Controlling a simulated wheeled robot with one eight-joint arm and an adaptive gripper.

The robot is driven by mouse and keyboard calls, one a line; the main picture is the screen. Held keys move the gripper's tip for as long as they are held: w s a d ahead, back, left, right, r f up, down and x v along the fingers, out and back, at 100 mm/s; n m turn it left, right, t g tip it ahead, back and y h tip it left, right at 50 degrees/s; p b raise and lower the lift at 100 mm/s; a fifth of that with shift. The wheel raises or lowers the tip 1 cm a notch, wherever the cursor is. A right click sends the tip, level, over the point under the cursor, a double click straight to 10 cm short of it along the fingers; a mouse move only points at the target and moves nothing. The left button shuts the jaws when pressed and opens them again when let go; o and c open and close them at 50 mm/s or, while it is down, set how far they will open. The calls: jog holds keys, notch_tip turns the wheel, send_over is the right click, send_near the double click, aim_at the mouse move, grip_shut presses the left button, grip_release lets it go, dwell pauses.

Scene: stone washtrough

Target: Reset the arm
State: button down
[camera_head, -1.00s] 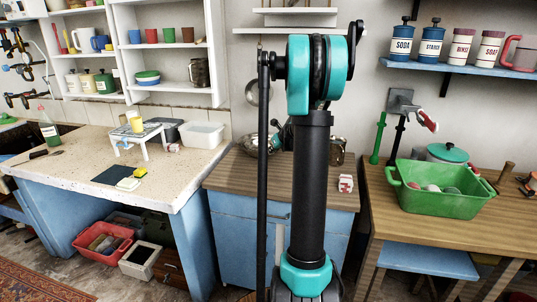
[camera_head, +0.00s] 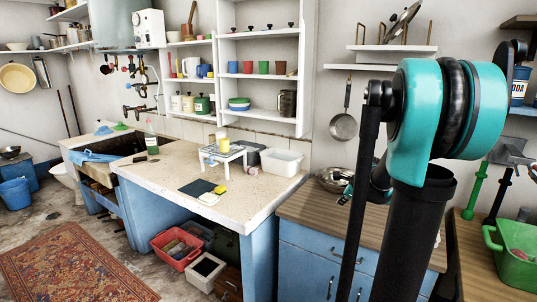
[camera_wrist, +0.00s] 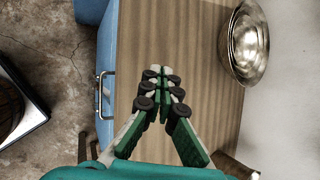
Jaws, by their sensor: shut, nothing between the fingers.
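My gripper (camera_wrist: 160,77) shows in the wrist view, shut and empty, with its green and black fingers together above the wooden counter top (camera_wrist: 180,35). A metal bowl (camera_wrist: 246,42) sits on that counter to the right of the fingers in the wrist view; it also shows in the head view (camera_head: 333,179). In the head view my arm stands on the right, folded, and hides part of the wooden counter. The gripper is mostly hidden behind my arm there.
A stone counter (camera_head: 262,205) holds a small white stand (camera_head: 222,157) and a white tub (camera_head: 282,162). A blue cabinet (camera_head: 310,263) stands under the wooden counter. A green basin (camera_head: 518,255) is at the far right. The floor beside the rug (camera_head: 75,262) is partly clear.

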jog(key=s+a+f+n+g, duration=0.1)
jog(key=s+a+f+n, duration=0.2)
jog(key=s+n, duration=0.5)
jog(key=s+a+f+n+g+h, duration=0.1)
jog(key=s+a+f+n, duration=0.3)
jog(key=s+n, duration=0.4)
jog(key=s+a+f+n+g, duration=0.1)
jog(key=s+a+f+n, duration=0.2)
jog(key=s+n, duration=0.6)
jog(key=shift+s+a+f+h, duration=0.15)
jog(key=shift+s+f+h, duration=0.2)
jog(key=shift+s, duration=0.9)
